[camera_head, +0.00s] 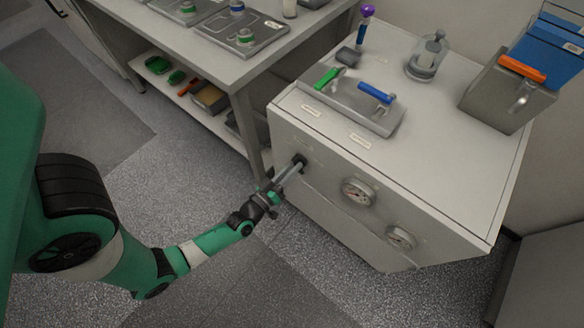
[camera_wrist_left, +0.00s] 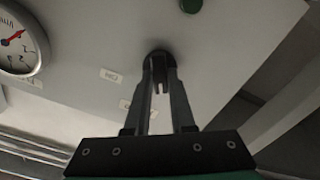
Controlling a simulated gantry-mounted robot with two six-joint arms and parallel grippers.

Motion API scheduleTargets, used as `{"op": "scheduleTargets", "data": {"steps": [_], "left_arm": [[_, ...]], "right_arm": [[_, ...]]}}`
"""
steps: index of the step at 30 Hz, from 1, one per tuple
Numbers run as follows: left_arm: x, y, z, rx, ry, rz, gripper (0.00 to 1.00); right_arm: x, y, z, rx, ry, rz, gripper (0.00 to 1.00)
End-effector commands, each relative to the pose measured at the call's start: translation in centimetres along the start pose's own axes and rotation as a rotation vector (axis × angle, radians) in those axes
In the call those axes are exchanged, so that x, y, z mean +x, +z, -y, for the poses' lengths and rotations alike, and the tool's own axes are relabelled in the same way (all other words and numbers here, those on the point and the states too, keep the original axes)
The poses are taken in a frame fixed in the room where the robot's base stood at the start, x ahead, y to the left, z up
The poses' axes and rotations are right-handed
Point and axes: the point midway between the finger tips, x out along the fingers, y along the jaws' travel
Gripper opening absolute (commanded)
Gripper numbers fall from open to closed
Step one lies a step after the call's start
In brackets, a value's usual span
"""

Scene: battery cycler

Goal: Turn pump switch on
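The pump switch (camera_head: 299,160) is a small black round knob on the front panel of the white cabinet. It also shows in the left wrist view (camera_wrist_left: 160,55), with small labels beside it; one appears to read ON upside down. My left gripper (camera_head: 294,168) reaches the knob, and its fingers (camera_wrist_left: 161,75) point straight at it. The fingers are close together with a narrow gap and a small dark part between them. I cannot tell whether they press on the knob. My right gripper is not in view.
Two round gauges (camera_head: 358,192) (camera_head: 400,238) sit along the panel. On the cabinet top are a metal tray (camera_head: 388,128) with green and blue handles, a glass bottle (camera_head: 427,58) and a metal box (camera_head: 497,92). A bench (camera_head: 218,68) stands behind.

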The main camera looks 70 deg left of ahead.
Motion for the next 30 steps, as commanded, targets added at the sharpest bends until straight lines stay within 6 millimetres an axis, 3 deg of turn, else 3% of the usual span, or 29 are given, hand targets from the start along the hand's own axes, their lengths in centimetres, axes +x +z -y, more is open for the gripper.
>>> {"op": "scheduleTargets", "data": {"steps": [1, 3, 17, 30], "left_arm": [[0.0, 0.0, 0.0, 0.0, 0.0, 0.0, 0.09], [0.0, 0.0, 0.0, 0.0, 0.0, 0.0, 0.0], [0.0, -0.1, -0.1, 0.029, 0.0, 0.001, 0.0], [0.0, -0.2, -0.2, 0.307, 0.0, 0.002, 0.0]], "right_arm": [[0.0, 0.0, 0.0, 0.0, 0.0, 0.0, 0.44], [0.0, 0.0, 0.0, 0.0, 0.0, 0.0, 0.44], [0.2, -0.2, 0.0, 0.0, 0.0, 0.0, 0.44], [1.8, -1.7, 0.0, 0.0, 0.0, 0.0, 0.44]]}}
